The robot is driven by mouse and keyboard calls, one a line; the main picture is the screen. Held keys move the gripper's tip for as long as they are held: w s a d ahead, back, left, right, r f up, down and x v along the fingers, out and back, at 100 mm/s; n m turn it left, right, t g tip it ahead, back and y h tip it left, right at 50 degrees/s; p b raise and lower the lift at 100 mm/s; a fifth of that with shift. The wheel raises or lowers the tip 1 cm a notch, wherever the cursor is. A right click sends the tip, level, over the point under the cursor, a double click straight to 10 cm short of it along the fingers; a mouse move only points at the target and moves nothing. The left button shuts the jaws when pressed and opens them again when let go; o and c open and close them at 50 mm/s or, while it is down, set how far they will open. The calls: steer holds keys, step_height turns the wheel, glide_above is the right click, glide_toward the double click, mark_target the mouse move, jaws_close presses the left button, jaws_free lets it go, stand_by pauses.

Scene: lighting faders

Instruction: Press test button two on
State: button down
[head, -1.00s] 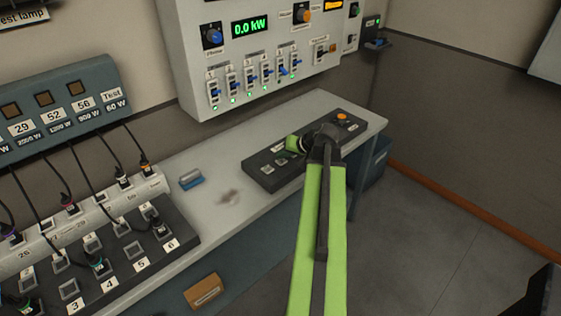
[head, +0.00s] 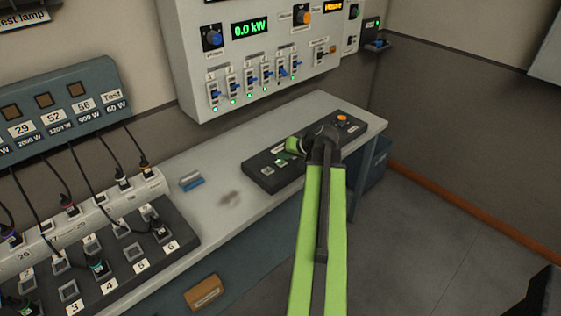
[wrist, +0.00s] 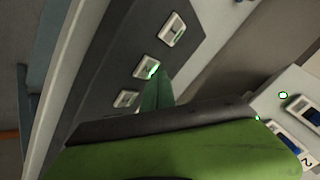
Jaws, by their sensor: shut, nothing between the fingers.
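The black button box (head: 258,163) lies on the bench with a row of square white-framed buttons. The label for test button two cannot be read in either view. In the head view one button (head: 281,161) glows green, just beyond the tip of my gripper (head: 287,154). In the wrist view the middle button (wrist: 148,68) shows a green light, with a larger button (wrist: 172,30) above it and another button (wrist: 126,98) below it. My shut, empty gripper (wrist: 162,76) points at the lit middle button. I cannot tell whether it touches.
An orange knob (head: 342,118) sits at the box's far end. The fader panel (head: 255,85) with green lights and a 0.0 kW display is on the wall behind. A patch panel (head: 120,235) with plugged cables is at left. A blue-and-white block (head: 191,181) lies on the bench.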

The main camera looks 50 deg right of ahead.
mark_target(283, 163)
steer(key=shift+r, duration=0.1)
step_height(283, 163, up, 6)
steer(key=p, duration=0.5)
steer(key=shift+p, duration=0.4)
